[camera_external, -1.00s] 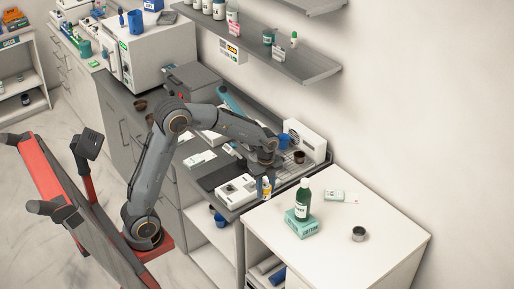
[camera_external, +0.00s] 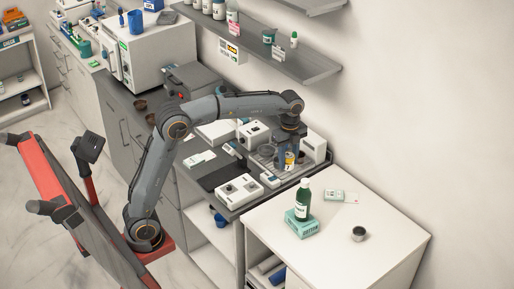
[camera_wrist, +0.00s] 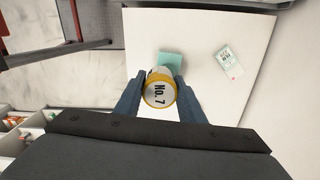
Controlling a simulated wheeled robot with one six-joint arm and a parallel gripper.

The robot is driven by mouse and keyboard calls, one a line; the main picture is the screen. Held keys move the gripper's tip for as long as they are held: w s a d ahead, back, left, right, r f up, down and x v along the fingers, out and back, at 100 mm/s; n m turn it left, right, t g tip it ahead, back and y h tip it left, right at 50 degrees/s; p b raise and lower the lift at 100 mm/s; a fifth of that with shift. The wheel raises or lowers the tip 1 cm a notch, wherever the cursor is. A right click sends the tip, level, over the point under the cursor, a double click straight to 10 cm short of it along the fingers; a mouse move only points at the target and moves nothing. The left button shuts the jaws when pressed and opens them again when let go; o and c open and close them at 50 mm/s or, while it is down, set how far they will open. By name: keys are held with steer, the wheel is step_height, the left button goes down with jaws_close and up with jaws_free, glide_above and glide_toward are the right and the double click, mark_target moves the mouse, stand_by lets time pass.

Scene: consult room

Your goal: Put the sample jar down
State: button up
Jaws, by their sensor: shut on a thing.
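The sample jar (camera_external: 289,158) is small, with yellow and white on it; in the wrist view its round lid (camera_wrist: 159,94) reads "No. 7" inside a yellow rim. My gripper (camera_external: 288,162) is shut on the jar, one finger on each side in the wrist view (camera_wrist: 161,86). In the external view the jar shows in front of the rack tray at the back of the grey counter. Its base is hidden, so I cannot tell its height above the surface.
A white device (camera_external: 238,190) stands on the grey counter.

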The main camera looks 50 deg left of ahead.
steer(key=w+d+f+b, duration=0.1)
steer(key=d+b, duration=0.1)
steer(key=d, duration=1.3)
steer(key=w+d+f+b, duration=0.2)
steer(key=d, duration=1.4)
step_height(320, 180, down, 26)
steer(key=p, duration=0.2)
steer(key=shift+f+p, duration=0.2)
steer(key=shift+p, duration=0.2)
steer(key=shift+f, duration=0.1)
steer(key=o, duration=1)
steer(key=shift+o, duration=0.2)
step_height(320, 180, up, 12)
steer(key=b, duration=0.2)
steer(key=shift+b, duration=0.35)
